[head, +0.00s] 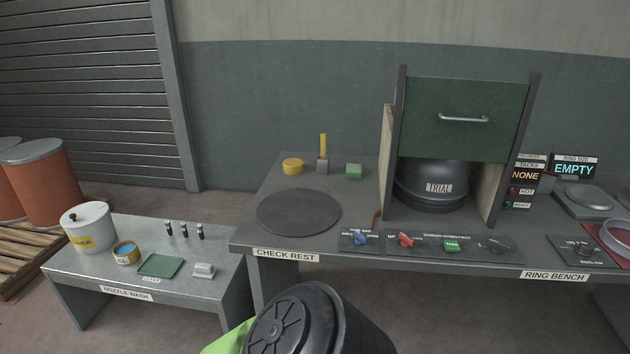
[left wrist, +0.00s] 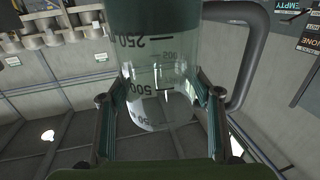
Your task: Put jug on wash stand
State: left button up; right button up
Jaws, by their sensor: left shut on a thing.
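In the left wrist view, a clear jug (left wrist: 160,75) with dark volume marks, a dark green band at the top and a thick dark grey handle (left wrist: 250,60) sits between the fingers of my left gripper (left wrist: 160,100). The gripper is shut on it. The jug's contents cannot be told. Neither the jug nor my left gripper shows in the head view. The low grey stand labelled NOZZLE WASH (head: 215,285) is at the left in the head view. My right gripper is not in view.
On the low stand are a white pot (head: 88,228), a yellow-blue tin (head: 126,252), a green pad (head: 161,266), a small grey block (head: 204,270) and small dark bottles (head: 184,230). The ring bench (head: 370,195) to the right has a dark round plate (head: 298,212) and a green-fronted cabinet (head: 465,120).

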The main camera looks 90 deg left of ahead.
aim_at(136, 238)
jog(key=k+j+u, duration=0.2)
jog(key=j+u, duration=0.25)
jog(key=k+j+u, duration=0.2)
jog(key=j+u, duration=1.1)
jog(key=j, duration=0.6)
jog(key=i+j+u, duration=0.1)
jog(key=j, duration=0.55)
jog(key=i+j+u, duration=0.1)
jog(key=j, duration=0.5)
jog(key=i+j, duration=0.1)
jog(key=j, duration=0.55)
jog(key=j+u, duration=0.1)
jog(key=j, duration=0.5)
jog(key=i, duration=0.05)
